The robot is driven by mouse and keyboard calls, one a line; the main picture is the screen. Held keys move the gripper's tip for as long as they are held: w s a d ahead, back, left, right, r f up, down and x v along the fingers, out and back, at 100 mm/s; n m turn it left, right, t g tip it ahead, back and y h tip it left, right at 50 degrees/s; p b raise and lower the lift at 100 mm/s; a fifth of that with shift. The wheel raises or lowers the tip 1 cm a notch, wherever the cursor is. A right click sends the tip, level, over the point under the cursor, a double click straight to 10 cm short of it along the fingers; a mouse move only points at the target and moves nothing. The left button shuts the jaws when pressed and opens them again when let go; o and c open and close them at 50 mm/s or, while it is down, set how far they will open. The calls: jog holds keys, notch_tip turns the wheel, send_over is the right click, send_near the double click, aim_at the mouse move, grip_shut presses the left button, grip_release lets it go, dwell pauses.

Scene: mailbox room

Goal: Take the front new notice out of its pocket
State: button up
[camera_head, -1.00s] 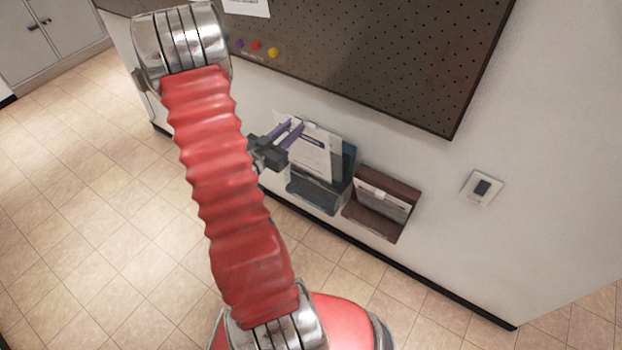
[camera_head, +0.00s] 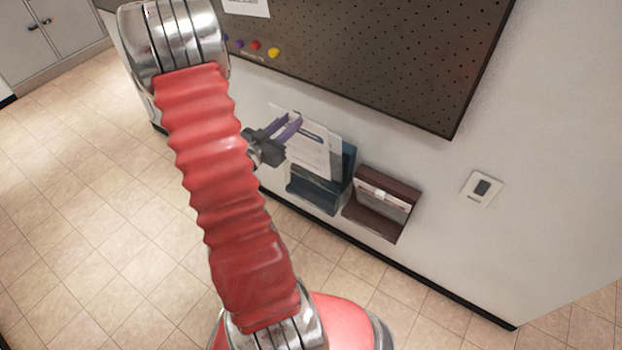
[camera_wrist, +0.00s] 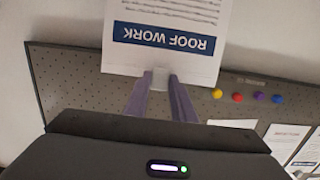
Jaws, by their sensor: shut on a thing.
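My gripper (camera_head: 290,130) is shut on the front new notice (camera_head: 322,158), a white sheet, near one edge. In the wrist view, my gripper's two purple fingers (camera_wrist: 160,80) pinch this notice (camera_wrist: 205,66); its blue band reads "ROOF WORK" upside down. The dark blue wall pocket (camera_head: 321,193) is just below and behind the sheet in the head view. The sheet's lower end is near the pocket's opening; I cannot tell whether it is clear of it. Whether other sheets stand behind it is unclear.
A brown wall pocket (camera_head: 370,220) holding papers is just right of the blue one. A dark pegboard (camera_head: 380,70) with coloured pins (camera_head: 256,46) hangs above. A switch plate (camera_head: 482,188) is further right. The tiled floor (camera_head: 80,200) at left is open.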

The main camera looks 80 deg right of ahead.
jog(key=shift+v, duration=1.35)
dwell(0.3)
